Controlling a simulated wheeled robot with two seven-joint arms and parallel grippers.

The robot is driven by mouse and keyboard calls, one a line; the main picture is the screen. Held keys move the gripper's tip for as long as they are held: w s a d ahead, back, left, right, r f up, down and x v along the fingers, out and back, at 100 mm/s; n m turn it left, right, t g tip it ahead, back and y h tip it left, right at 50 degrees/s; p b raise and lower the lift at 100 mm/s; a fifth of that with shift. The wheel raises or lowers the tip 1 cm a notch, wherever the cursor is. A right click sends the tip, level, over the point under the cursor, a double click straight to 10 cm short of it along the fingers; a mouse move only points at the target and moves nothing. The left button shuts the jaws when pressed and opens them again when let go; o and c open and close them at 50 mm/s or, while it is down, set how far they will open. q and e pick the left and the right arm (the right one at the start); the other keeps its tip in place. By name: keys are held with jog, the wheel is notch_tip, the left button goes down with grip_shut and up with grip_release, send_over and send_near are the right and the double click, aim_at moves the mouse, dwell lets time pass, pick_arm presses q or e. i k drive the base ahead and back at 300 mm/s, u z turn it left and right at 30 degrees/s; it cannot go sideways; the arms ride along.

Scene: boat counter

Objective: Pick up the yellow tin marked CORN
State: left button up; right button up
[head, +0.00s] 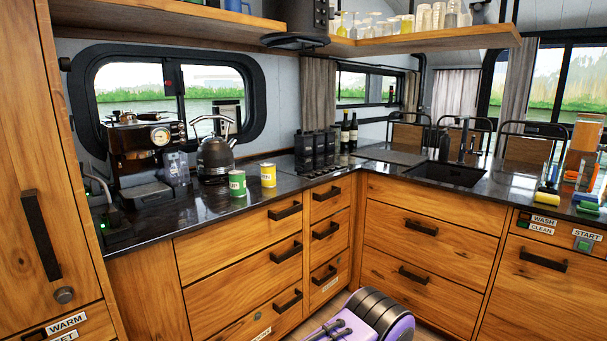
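A yellow tin (268,175) stands upright on the dark counter, near its front edge, left of the middle of the head view. It has a pale label whose small lettering I cannot read for certain. A green tin (237,183) with a pale label stands upright just to its left, with a small gap between them. Neither of my grippers is in the head view, and nothing is touching the yellow tin.
A dark kettle (215,158) stands behind and left of the tins, and a coffee machine (146,150) further left. Black canisters (318,150) and dark bottles (349,132) stand to the right. The dark counter (215,212) is clear in front of the tins. A wooden shelf (175,22) hangs above.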

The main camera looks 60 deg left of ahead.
aim_at(268, 169)
jog(key=u, duration=0.2)
jog(key=i, duration=0.65)
jog(key=u, duration=1.2)
jog(key=i, duration=0.7)
jog(key=u, duration=0.5)
